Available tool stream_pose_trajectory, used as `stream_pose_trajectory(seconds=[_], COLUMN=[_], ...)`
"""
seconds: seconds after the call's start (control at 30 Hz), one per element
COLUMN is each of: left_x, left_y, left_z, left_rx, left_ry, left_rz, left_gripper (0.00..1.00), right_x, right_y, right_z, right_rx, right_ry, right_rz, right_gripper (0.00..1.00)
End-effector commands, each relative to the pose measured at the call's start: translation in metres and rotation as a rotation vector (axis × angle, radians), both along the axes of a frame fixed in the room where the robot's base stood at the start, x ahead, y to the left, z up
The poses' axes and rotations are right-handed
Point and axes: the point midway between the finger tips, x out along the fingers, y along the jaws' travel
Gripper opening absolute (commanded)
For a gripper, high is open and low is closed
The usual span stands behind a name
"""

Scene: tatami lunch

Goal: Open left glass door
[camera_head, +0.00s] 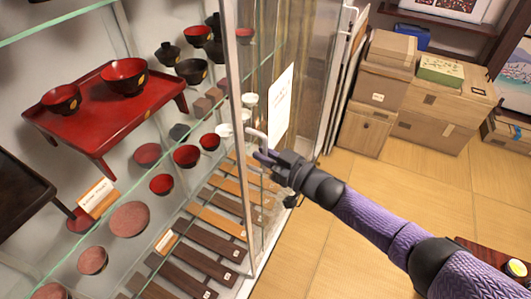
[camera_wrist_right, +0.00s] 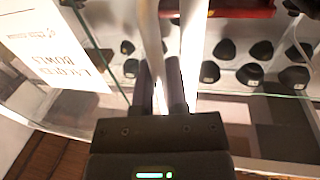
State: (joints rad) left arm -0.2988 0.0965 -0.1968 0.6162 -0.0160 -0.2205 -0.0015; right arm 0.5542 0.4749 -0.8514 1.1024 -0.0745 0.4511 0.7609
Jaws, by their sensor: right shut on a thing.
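A tall display cabinet has a glass door (camera_head: 307,75) with a pale upright frame (camera_head: 239,120) and a white paper label on the glass. A pale bar handle (camera_head: 255,135) stands out from the door near this frame. My right gripper (camera_head: 264,158) is at the lower part of the handle, its fingers shut on it. In the right wrist view, the two dark fingers (camera_wrist_right: 160,88) close around a pale upright bar, and the label (camera_wrist_right: 52,45) shows at left. How far the door stands open is hard to tell. My left gripper is out of view.
Inside the cabinet are a red tray table (camera_head: 110,118), several bowls and dark wooden strips (camera_head: 205,240). Cardboard boxes (camera_head: 375,95) stand at the right beyond the cabinet. The tatami floor (camera_head: 350,220) in front is mostly clear. A small dark red table (camera_head: 490,255) is at lower right.

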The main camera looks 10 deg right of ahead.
Motion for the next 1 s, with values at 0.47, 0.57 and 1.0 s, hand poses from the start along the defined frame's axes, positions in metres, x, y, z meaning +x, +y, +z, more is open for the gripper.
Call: stream_pose_trajectory(seconds=[0.47, 0.57, 1.0], left_x=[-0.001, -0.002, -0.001], left_y=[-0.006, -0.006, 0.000], left_z=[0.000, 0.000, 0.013], left_rx=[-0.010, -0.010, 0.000], left_ry=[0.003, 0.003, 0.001], left_rz=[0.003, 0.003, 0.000], left_gripper=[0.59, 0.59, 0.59], right_x=[0.000, 0.000, -0.036], right_y=[0.000, 0.000, -0.033], right_z=[-0.001, -0.001, 0.001], right_rx=[-0.003, -0.003, -0.004], right_ry=[0.002, 0.002, 0.004], right_rz=[-0.001, -0.001, -0.002], right_gripper=[0.49, 0.50, 0.50])
